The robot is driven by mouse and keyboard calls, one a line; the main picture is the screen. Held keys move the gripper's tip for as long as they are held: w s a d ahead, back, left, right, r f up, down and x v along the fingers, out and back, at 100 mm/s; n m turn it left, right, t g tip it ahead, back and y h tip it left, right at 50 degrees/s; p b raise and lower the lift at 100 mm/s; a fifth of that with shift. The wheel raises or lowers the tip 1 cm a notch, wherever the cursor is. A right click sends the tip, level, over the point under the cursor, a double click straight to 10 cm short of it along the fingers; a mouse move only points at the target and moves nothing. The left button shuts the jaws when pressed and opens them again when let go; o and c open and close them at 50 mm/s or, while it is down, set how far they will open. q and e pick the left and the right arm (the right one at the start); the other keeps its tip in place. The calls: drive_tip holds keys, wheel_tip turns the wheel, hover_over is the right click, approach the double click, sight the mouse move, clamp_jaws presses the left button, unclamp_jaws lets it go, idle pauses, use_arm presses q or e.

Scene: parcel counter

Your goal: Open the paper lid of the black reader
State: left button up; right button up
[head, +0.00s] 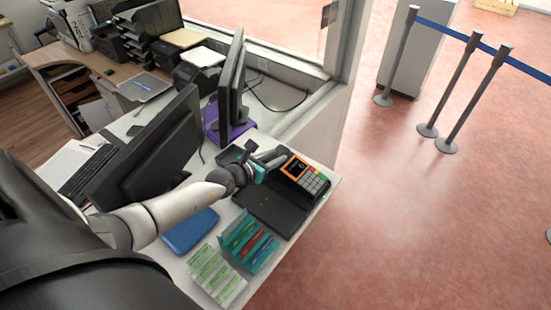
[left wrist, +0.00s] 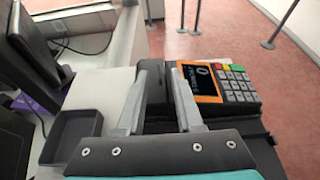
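The black card reader (head: 304,178) stands at the right of the counter, with an orange-framed screen and a grey keypad with coloured keys. It also shows in the left wrist view (left wrist: 218,86). Its black rear section (left wrist: 156,88), left of the screen, lies just beyond and between my fingers; I cannot make out the paper lid's edge. My left gripper (head: 274,158) is at the reader's rear left end. In the left wrist view its two fingers (left wrist: 164,72) are apart with nothing held between them; contact with the reader cannot be told. My right gripper is not in view.
A black flat pad (head: 268,212) lies in front of the reader. Teal pen tray (head: 249,243), green-white packs (head: 214,275) and a blue case (head: 190,231) are nearer. A small black tray (left wrist: 72,136) and monitors (head: 150,150) stand left. The counter's edge is close on the right.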

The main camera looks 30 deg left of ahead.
use_arm(q)
drive_tip(key=shift+w+f, duration=0.1)
drive_tip(key=shift+w, duration=0.2)
clamp_jaws()
idle(1.4)
